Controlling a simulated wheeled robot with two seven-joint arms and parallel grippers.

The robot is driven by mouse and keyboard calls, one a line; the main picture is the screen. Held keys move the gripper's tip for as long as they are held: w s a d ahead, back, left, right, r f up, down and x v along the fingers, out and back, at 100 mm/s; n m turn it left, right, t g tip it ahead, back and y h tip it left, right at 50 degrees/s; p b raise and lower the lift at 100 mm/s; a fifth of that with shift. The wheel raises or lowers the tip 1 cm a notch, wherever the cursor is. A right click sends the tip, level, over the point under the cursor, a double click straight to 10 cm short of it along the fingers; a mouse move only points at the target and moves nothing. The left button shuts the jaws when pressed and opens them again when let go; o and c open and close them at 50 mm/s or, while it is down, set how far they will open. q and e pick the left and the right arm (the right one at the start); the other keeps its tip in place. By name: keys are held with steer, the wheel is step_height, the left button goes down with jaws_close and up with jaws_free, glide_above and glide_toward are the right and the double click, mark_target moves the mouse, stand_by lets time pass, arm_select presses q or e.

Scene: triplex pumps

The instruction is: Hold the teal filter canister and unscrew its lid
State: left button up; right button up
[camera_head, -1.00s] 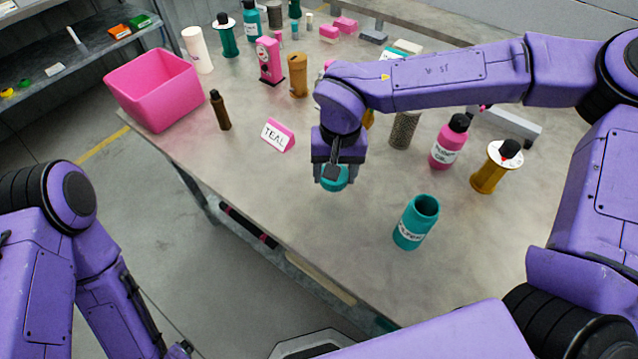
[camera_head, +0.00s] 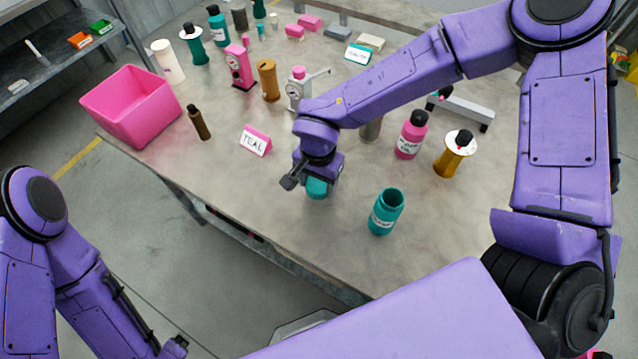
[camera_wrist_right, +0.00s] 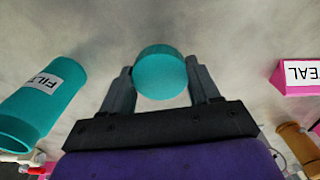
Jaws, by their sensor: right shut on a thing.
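The teal filter canister (camera_head: 386,212) stands upright and open-topped near the front of the table. In the right wrist view it shows at the left with its "FILT" label (camera_wrist_right: 38,85). My right gripper (camera_head: 316,184) is left of the canister, apart from it, and shut on the round teal lid (camera_head: 317,188). The lid sits between both fingers in the right wrist view (camera_wrist_right: 160,75). It is low over the table; I cannot tell if it touches. My left gripper (camera_head: 174,347) shows only in part at the bottom left, away from the table; its jaws are unclear.
A pink TEAL sign (camera_head: 256,140) stands left of the lid, near a brown bottle (camera_head: 199,123) and pink bin (camera_head: 131,104). A pink bottle (camera_head: 411,134) and yellow canister (camera_head: 455,153) stand behind the open canister. The table's front edge is close.

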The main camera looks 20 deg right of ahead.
mark_target(319, 188)
steer(key=shift+w+d+f, duration=0.15)
steer(key=shift+w+f, duration=0.05)
steer(key=shift+f, duration=0.6)
steer(key=shift+w+d+f, duration=0.1)
steer(key=shift+w+f, duration=0.15)
steer(key=shift+f, duration=0.6)
steer(key=shift+w+d+f, duration=0.15)
steer(key=shift+w+f, duration=0.05)
steer(key=shift+f, duration=0.6)
steer(key=shift+f, duration=0.1)
steer(key=o, duration=1.2)
steer(key=shift+c, duration=0.2)
step_height(319, 188, up, 12)
steer(key=shift+r, duration=0.15)
